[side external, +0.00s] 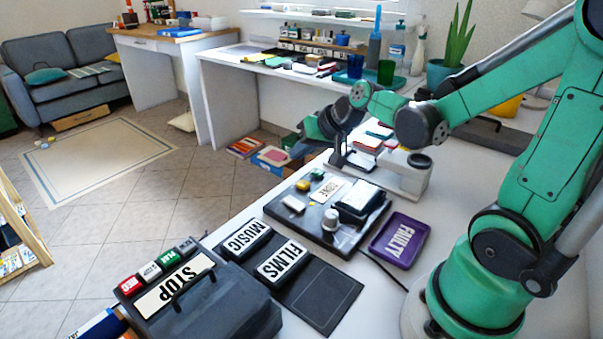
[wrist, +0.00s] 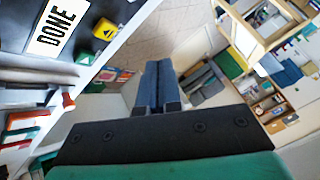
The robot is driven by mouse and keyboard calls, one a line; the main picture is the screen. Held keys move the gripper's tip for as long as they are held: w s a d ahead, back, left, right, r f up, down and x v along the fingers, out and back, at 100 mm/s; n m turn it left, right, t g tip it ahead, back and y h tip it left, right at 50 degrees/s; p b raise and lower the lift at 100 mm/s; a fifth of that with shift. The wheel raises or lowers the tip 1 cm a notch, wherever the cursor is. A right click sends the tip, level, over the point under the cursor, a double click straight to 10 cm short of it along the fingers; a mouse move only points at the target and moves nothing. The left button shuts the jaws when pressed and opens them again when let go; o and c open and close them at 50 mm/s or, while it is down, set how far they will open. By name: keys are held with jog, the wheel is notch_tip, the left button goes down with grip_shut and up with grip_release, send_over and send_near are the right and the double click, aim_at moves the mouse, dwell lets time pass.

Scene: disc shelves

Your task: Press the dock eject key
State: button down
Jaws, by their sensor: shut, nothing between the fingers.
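The dock (side external: 330,236) is a dark panel on the white table, with a white DONE label (side external: 328,190). Along its far edge sit a small yellow key (side external: 317,174), a green key (side external: 303,185) and a white block (side external: 293,203). In the wrist view the yellow key (wrist: 104,28) has a dark mark, and the green key (wrist: 84,57) has a pale triangle. I cannot read which is the eject key. My gripper (wrist: 158,64) is shut and empty, its fingers to the right of both keys and apart from them.
A purple FAULTY tray (side external: 400,240) lies right of the dock. MUSIC (side external: 246,241) and FILMS (side external: 284,263) blocks and a dark STOP unit (side external: 228,312) stand in front. A white stand (side external: 405,176) with cases is behind. Open floor lies beyond the table edge.

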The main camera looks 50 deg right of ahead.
jog(key=s+a+r+n+g, duration=0.1)
jog(key=s+a+r+n, duration=0.1)
jog(key=s+a+n, duration=0.4)
jog(key=shift+s+a+r+h, duration=0.35)
jog(key=shift+s+a, duration=0.25)
jog(key=shift+a, duration=0.3)
notch_tip(320, 180, up, 4)
jog(key=f+m+g, duration=0.1)
jog(key=m+g, duration=0.6)
jog(key=m, duration=1.1)
send_over(303, 183)
jog(key=shift+r, duration=0.25)
jog(key=shift+f, duration=0.15)
notch_tip(303, 183, down, 14)
jog(key=shift+r, duration=0.1)
